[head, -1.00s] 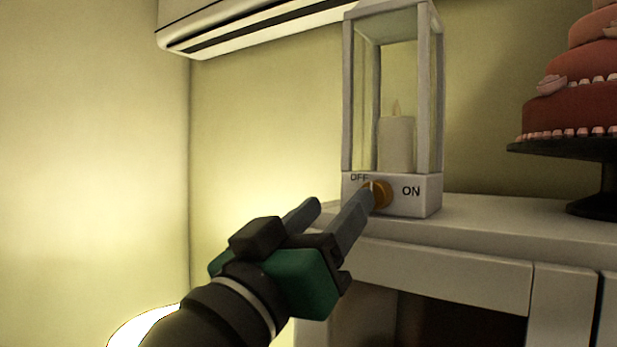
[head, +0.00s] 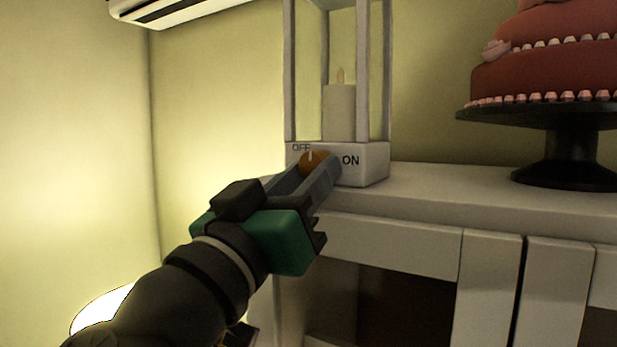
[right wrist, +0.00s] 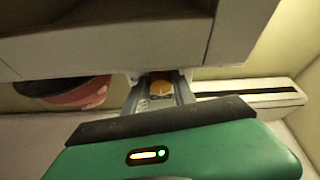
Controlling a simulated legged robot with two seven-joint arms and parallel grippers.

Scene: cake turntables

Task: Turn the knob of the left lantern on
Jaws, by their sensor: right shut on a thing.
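A white lantern (head: 374,165) with a candle (head: 339,112) inside stands on a white shelf top. Its orange round knob (head: 314,158) sits on the front of the base between the words OFF and ON. A pale mark on the knob points roughly up, nearer OFF than ON. My right gripper (head: 312,168) has its two fingers on either side of the knob, shut on it. In the right wrist view the knob (right wrist: 161,88) shows between the fingers (right wrist: 160,95). The fingers hide part of the knob in the head view. My left gripper is not in view.
A red tiered cake (head: 540,70) stands on a black cake stand (head: 570,150) to the right on the white shelf (head: 440,180). A white air conditioner (head: 180,10) hangs on the wall at upper left. The shelf between lantern and stand is clear.

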